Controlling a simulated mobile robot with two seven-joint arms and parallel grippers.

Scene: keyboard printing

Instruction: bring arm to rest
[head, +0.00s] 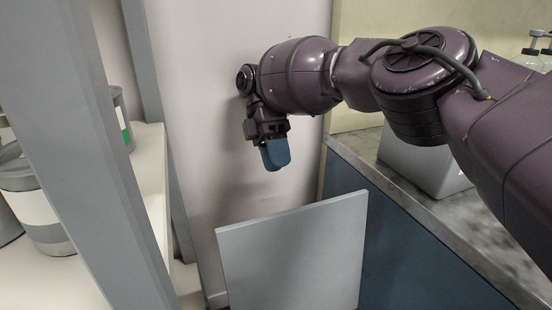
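My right arm (420,95) reaches in from the right side of the head view, stretched out toward the pale wall. My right gripper (276,155) hangs down at its far end, in front of the wall and above the grey panel. Its blue fingers show edge-on as one block, so I cannot tell whether they are open or shut. No object shows in it. My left gripper is not in view.
A grey upright panel (295,250) stands below the gripper. A stone counter (420,210) with a grey box (425,166) lies under my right arm. Left, a grey post (85,150) fronts white shelving (60,285) holding canisters (42,220).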

